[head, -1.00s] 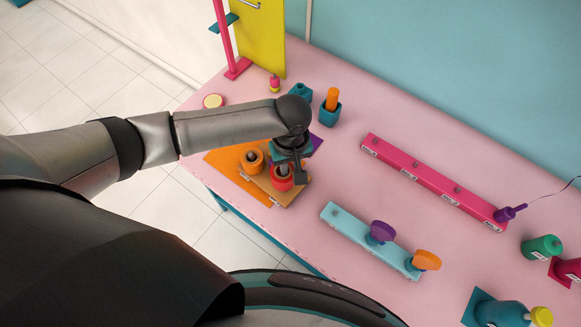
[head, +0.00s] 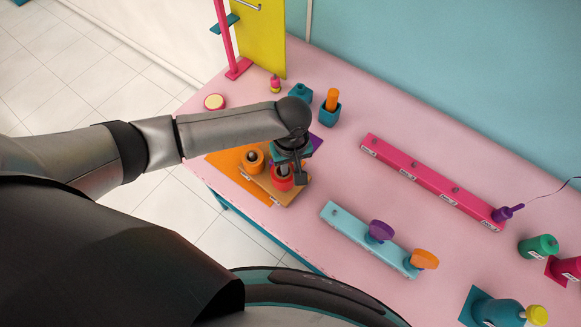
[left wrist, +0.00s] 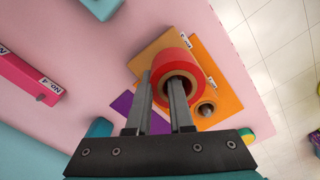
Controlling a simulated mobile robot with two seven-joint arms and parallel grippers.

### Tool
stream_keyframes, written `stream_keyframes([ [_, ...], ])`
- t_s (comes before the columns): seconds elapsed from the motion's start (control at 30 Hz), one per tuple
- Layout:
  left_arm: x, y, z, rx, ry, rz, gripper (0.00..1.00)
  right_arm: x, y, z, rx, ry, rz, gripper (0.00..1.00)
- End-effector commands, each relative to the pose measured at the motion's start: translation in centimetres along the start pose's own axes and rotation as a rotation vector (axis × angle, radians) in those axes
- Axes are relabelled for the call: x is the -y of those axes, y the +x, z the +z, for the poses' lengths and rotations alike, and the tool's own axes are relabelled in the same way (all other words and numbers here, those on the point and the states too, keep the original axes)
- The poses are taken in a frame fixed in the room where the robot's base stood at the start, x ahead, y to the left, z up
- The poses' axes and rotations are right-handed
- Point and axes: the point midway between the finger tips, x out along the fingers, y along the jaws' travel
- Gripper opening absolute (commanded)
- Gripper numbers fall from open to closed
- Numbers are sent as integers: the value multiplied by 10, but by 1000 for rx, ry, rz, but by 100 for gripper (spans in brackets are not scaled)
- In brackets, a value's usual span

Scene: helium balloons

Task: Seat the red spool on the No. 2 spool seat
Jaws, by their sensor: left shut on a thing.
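The red spool (head: 281,182) is over the front end of the tan board (head: 292,196). My left gripper (head: 292,172) is shut on the spool's wall. In the left wrist view, one finger of the gripper (left wrist: 163,102) lies outside the red spool (left wrist: 171,64) and the other goes into its hole. A white label (left wrist: 186,43), too small to read surely, is on the board beside the spool. I cannot tell whether the spool rests on the board or whether a peg is inside it. My right gripper is not in view.
An orange spool (head: 252,161) with a grey peg through it stands close beside the red spool. An orange mat (head: 228,162) lies under the board. A light blue rail (head: 352,229) and a pink rail (head: 425,180) stand to the right. Pink table is clear between.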

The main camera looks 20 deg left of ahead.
Motion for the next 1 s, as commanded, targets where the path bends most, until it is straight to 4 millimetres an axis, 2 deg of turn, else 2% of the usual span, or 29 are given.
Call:
stream_keyframes([
  [0.5,0,0,0,0,-4,1,0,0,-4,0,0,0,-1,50],
  [1.0,0,13,0,0,-4,0,0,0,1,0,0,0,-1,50],
])
